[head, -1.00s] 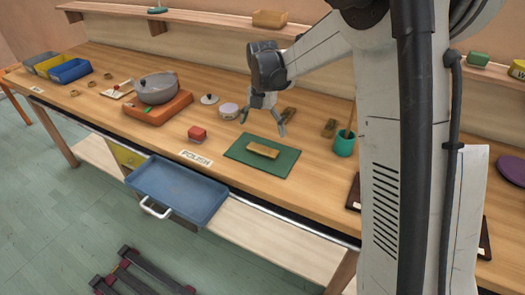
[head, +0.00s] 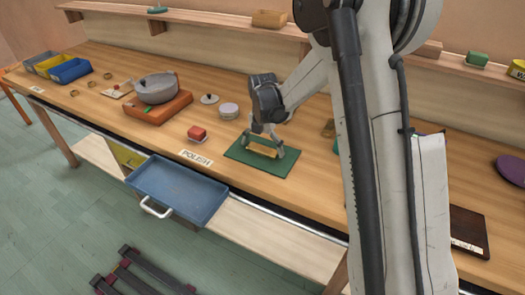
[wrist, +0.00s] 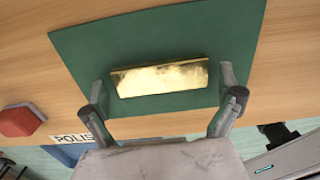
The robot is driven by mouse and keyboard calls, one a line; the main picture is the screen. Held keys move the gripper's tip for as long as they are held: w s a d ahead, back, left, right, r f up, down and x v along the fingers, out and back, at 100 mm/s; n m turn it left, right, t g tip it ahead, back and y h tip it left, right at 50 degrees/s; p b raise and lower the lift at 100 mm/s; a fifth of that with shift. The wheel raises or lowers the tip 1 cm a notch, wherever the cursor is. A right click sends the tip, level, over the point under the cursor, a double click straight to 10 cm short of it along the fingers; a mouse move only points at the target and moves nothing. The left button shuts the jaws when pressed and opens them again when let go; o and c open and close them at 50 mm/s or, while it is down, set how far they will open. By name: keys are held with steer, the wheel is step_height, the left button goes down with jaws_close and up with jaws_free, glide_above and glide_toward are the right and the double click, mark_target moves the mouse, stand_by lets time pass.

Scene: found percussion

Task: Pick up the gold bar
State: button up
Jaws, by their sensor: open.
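The gold bar (head: 263,150) lies flat on a green mat (head: 245,158) on the workbench. In the wrist view the gold bar (wrist: 160,79) is bright and shiny, lying lengthwise across the space between the fingers. My gripper (head: 263,146) is open over the mat, with one finger near each end of the bar. In the wrist view my gripper (wrist: 165,92) shows both fingers apart, beside the bar's ends, with small gaps. The wrist view does not show clearly how high the fingertips are above the mat.
A red block (head: 197,133) sits left of the mat, near the POLISH label (head: 196,158). A blue drawer (head: 178,188) stands open below the bench's front edge. A grey bowl on an orange block (head: 158,105) and white discs (head: 229,110) are farther back.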

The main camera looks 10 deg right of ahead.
steer(key=c, duration=1.6)
steer(key=shift+r, duration=0.15)
steer(key=shift+c, duration=0.2)
